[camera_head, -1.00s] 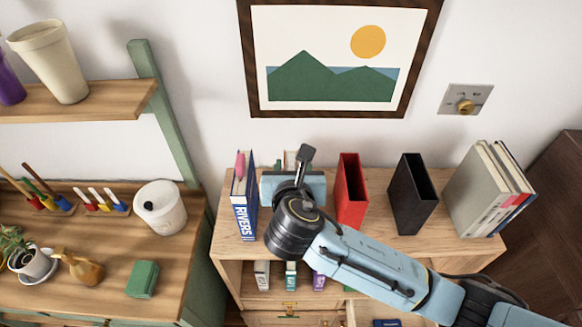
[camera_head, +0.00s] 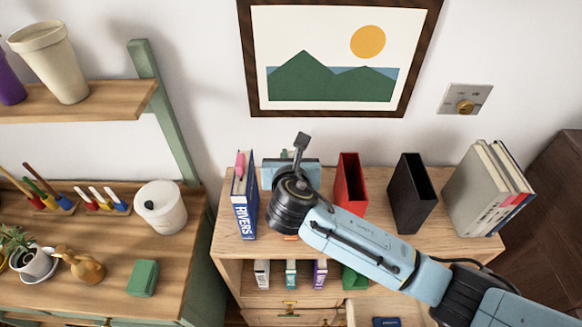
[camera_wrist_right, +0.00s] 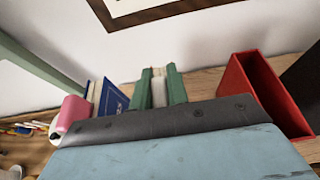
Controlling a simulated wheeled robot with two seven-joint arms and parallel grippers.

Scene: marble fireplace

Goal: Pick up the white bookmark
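A white strip that looks like the white bookmark (camera_wrist_right: 159,93) stands between the green covers of a book (camera_wrist_right: 176,85) in the right wrist view. In the head view my right arm and gripper hide this book. My right gripper (camera_head: 290,170) is over the shelf top, between the blue RIVERS book (camera_head: 245,205) and the red holder (camera_head: 350,184). In the wrist view its blue and dark body fills the foreground, in front of the green book. Its fingertips are hidden, so its opening cannot be seen. My left gripper is not in view.
A black holder (camera_head: 412,193) and leaning grey books (camera_head: 480,188) stand to the right. The wall with a framed picture (camera_head: 340,55) is behind. A lower shelf holds several small books.

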